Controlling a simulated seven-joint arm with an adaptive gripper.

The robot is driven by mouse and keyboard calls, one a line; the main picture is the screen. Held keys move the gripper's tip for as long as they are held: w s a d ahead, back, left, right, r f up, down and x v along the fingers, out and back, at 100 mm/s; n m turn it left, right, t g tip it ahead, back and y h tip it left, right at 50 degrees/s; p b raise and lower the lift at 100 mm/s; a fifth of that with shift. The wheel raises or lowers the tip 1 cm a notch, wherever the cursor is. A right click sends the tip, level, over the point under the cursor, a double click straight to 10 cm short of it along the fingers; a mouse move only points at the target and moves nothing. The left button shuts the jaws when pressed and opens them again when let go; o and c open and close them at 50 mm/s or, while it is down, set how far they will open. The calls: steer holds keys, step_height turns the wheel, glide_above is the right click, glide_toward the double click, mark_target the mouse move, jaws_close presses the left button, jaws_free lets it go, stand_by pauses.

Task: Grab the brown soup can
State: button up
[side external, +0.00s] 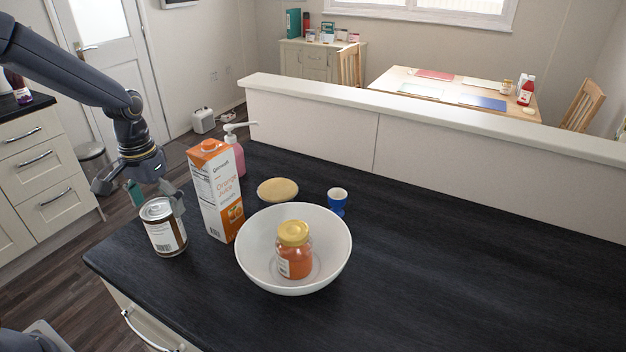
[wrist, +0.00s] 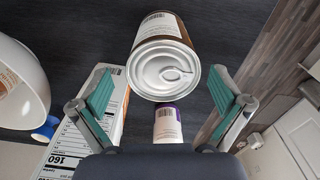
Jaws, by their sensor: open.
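The brown soup can (side external: 164,232) stands upright near the left edge of the dark counter, just left of the orange juice carton (side external: 215,190). It has a silver lid, a brown band and a white label with a barcode. My gripper (side external: 140,194) is open and tilted, with its fingers at the can's upper left. In the wrist view my gripper (wrist: 162,78) is spread wide with teal pads, and the can (wrist: 164,62) lies ahead, centred between the fingers. The pads show no contact with it. The carton (wrist: 85,135) shows beside the left finger.
A white bowl (side external: 255,262) with an orange jar (side external: 294,257) stands right of the carton. A pink soap bottle (side external: 239,160), a round tan lid-like disc (side external: 277,189) and a blue cup (side external: 337,206) stand behind. A purple-and-white container (wrist: 168,124) shows beyond the can. The right counter is clear.

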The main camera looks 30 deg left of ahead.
step_height(320, 180, down, 5)
steer(key=shift+a+r, duration=0.1)
steer(key=shift+a, duration=0.05)
steer(key=shift+r, duration=0.1)
steer(key=c, duration=1.6)
